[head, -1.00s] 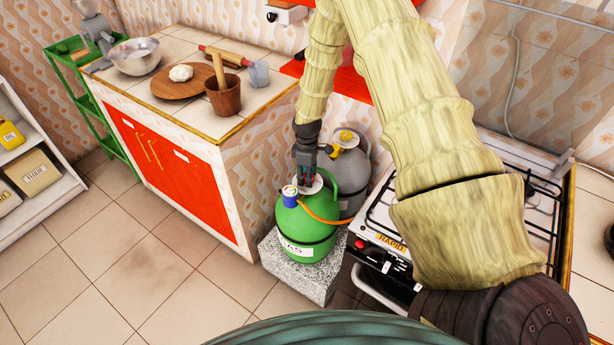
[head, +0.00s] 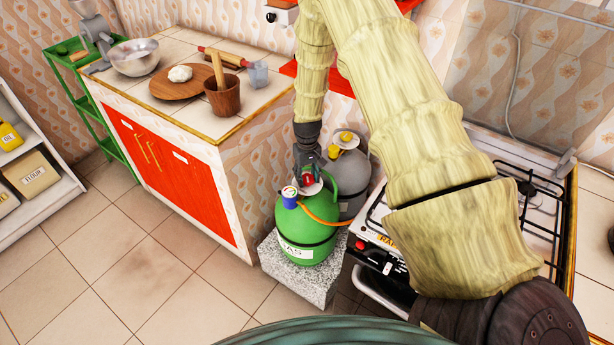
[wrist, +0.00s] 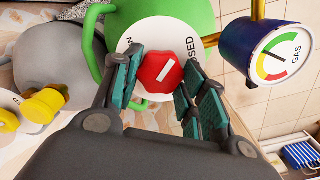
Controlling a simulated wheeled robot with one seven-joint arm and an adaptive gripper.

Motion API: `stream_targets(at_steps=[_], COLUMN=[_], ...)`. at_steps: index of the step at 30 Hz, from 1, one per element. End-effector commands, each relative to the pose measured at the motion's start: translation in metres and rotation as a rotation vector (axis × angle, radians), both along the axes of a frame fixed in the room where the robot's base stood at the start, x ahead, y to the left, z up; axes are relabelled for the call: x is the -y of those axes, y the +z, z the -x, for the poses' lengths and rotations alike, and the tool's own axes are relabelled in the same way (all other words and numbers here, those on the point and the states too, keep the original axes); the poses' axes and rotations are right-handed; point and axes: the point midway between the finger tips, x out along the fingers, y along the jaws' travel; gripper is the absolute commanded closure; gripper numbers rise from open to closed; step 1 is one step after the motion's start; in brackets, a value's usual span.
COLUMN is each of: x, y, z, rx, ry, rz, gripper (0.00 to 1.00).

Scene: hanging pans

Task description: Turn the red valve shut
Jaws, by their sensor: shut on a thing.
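The red valve (wrist: 160,71) is a round knob with a white line on a white dial plate (wrist: 145,38), on top of the green gas bottle (head: 305,222). In the wrist view its white line lies diagonally, rising to the right. The plate shows "OSED" at its right and an "N" at its left; my fingers hide the rest of the lettering. In the head view my gripper (head: 307,178) points down onto the bottle's top, with a bit of the red valve (head: 308,178) showing.
A blue-cased gas gauge (wrist: 279,56) stands beside the dial, with an orange hose (head: 318,218) below. A grey bottle (head: 351,175) with a yellow cap stands close behind. The stove (head: 375,235) is to the right and the counter (head: 225,160) to the left.

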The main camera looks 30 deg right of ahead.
Motion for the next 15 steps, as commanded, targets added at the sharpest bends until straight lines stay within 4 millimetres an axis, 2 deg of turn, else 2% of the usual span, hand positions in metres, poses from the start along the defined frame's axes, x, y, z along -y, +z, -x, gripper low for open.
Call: stream_targets(at_steps=[15], x=[0.0027], y=[0.0023], z=[-0.0021], rx=[0.006], ry=[-0.468], rz=[0.003], gripper=[0.82])
